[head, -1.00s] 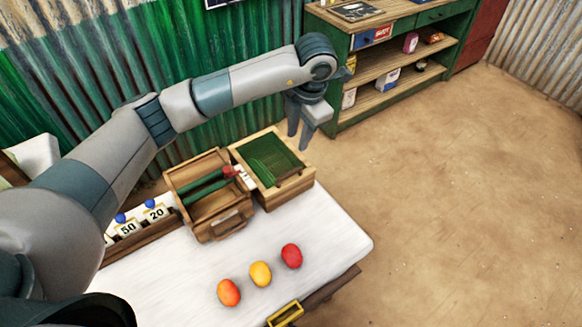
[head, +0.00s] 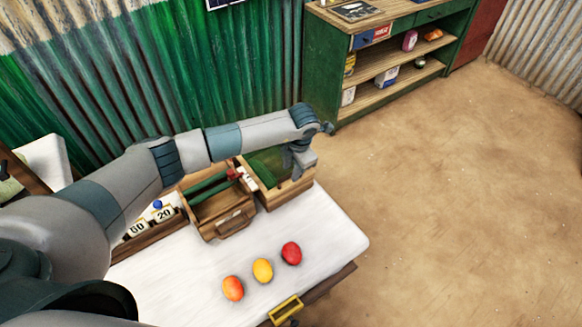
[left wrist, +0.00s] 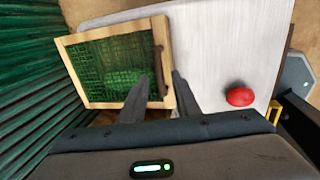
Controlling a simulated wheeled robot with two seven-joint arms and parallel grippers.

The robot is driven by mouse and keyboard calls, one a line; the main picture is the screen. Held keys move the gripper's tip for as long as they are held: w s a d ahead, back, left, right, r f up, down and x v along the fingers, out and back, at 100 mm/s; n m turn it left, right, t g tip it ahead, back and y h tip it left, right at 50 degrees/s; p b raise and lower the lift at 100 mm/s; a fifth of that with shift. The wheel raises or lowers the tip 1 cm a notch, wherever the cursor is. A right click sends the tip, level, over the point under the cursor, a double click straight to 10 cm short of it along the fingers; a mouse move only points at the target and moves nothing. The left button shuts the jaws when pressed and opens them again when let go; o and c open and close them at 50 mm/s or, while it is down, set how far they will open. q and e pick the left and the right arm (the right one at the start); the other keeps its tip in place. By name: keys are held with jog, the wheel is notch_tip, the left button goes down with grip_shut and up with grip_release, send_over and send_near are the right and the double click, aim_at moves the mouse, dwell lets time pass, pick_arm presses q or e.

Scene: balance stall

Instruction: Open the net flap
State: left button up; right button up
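The net flap is a green mesh panel in a pale wooden frame on top of a wooden box (head: 290,192) at the table's back right corner. In the left wrist view the net flap (left wrist: 105,68) looks closed, with a green thing showing through the mesh. A dark handle (left wrist: 159,65) runs along the frame's right side. My left gripper (head: 297,172) is above the box's right side, partly hiding the flap. In the wrist view its two fingers (left wrist: 161,78) are apart, with the handle's near end between them in the picture. Contact cannot be told. My right gripper is not in view.
An open wooden case (head: 222,215) with green rods stands left of the box. Orange, yellow and red fruits (head: 263,270) lie on the white table (head: 325,235). Number cards (head: 164,215) stand at the left. A green shelf (head: 390,70) is behind. The table's front right is clear.

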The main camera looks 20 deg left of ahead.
pick_arm(q)
jog(key=shift+a+f, duration=0.15)
jog(key=shift+f, duration=0.65)
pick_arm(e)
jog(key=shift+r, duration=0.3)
pick_arm(q)
jog(key=shift+w, duration=0.1)
grip_shut()
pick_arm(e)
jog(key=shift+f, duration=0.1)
